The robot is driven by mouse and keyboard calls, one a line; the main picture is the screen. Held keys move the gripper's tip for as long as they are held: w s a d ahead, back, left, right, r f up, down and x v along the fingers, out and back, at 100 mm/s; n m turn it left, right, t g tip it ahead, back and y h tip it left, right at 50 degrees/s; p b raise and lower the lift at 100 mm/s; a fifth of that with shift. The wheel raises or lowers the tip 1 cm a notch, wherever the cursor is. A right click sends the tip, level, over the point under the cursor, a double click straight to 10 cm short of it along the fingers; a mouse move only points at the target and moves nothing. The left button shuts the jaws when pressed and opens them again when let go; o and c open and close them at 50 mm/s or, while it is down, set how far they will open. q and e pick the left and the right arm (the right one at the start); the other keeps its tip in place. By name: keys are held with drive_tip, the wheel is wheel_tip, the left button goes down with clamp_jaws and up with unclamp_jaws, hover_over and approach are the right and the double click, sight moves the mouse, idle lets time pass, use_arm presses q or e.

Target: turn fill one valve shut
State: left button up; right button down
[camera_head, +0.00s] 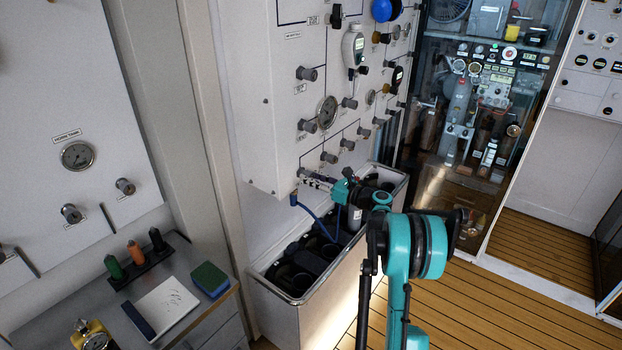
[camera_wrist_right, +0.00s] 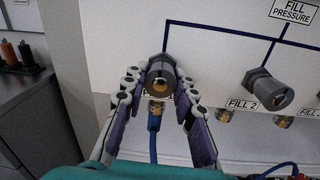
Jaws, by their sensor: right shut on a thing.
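In the right wrist view, a dark grey round valve knob (camera_wrist_right: 160,76) with a brass centre sits on the white panel, left of the knob labelled FILL 2 (camera_wrist_right: 268,88). Its own label is hidden, but its place beside FILL 2 fits the fill one valve. My right gripper (camera_wrist_right: 161,84) has its two jointed fingers on either side of this knob and is shut on it. In the head view the right gripper (camera_head: 318,181) reaches the panel's lower left corner, and its wrist hides part of the lower panel. My left gripper is not in view.
A blue hose (camera_wrist_right: 153,145) hangs just below the held knob. Under the panel stands an open-topped bin (camera_head: 276,291) with dark cylinders. A grey counter (camera_head: 199,249) with a green-blue sponge (camera_head: 209,279) is at the left. The wooden floor (camera_head: 490,306) at right is clear.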

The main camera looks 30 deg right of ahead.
drive_tip(key=shift+a+f+m, duration=0.1)
drive_tip(key=shift+m, duration=0.8)
drive_tip(key=c, duration=1.2)
unclamp_jaws()
drive_tip(key=shift+s, duration=0.15)
drive_tip(key=v, duration=1.2)
